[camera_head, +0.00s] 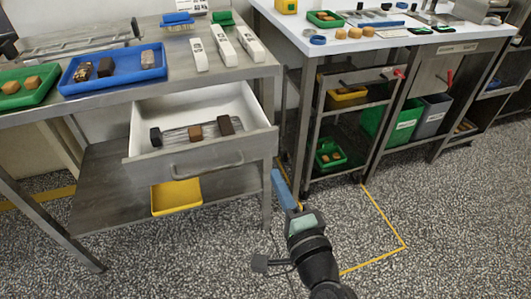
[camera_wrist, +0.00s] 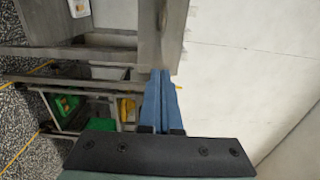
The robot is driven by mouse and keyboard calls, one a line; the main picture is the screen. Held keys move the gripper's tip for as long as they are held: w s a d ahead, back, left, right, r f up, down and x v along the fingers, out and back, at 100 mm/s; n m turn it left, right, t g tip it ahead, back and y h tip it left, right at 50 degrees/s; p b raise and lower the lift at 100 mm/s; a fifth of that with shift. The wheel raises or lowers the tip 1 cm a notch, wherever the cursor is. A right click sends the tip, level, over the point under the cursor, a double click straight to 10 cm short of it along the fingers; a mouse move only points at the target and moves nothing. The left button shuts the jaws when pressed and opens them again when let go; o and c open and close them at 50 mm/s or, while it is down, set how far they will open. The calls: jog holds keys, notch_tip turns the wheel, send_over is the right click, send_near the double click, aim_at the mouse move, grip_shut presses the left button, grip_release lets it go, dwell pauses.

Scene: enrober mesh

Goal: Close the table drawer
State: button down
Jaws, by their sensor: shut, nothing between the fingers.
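The table drawer (camera_head: 200,160) stands pulled out from the steel table (camera_head: 120,92) at the left of the head view. It has a grey front with a bar handle (camera_head: 207,168) and a white inside. Several small dark and brown blocks lie in it on a striped grey surface. My gripper (camera_head: 277,175) is low, to the right of the drawer front and near the table's right front leg. Its blue fingers are together and empty; they also show in the wrist view (camera_wrist: 160,74), close to a grey panel (camera_wrist: 162,35). I cannot tell whether they touch it.
A yellow tray (camera_head: 177,197) sits on the lower shelf under the drawer. Blue and green trays and white devices stand on the tabletop. A wheeled rack (camera_head: 345,110) with bins stands to the right. The speckled floor in front is clear.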

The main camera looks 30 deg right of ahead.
aim_at(261, 146)
jog(key=x, duration=0.7)
jog(key=shift+w+d, duration=0.1)
jog(key=shift+w, duration=0.25)
